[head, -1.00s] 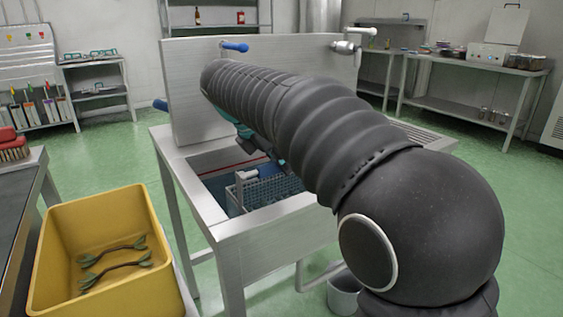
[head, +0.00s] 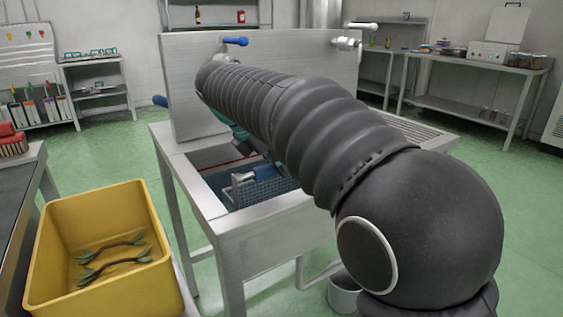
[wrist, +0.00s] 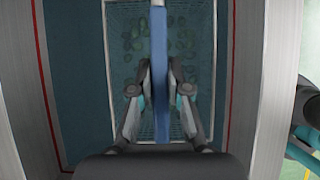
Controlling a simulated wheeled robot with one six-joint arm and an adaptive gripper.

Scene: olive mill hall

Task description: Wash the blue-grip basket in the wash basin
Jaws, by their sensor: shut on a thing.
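The wash basin (head: 250,229) is a metal sink with a tall back panel, dark blue water and a red line around its inner wall. The wire basket (head: 270,193) is in the basin, its lower part seemingly in the water. In the wrist view the basket (wrist: 122,20) holds several green olive-like pieces. Its blue grip (wrist: 161,70) runs across the middle of the wrist view. My gripper (wrist: 161,75) is shut on this grip, one finger on each side. In the head view my arm hides most of the gripper and part of the basket.
A yellow crate (head: 50,235) with two dark, leafy-ended things stands left of the basin. A blue-handled tap (head: 235,41) and a white-handled tap (head: 350,42) rise at the back panel. A bucket (head: 343,293) stands under the basin. A bench with a red brush (head: 10,140) is far left.

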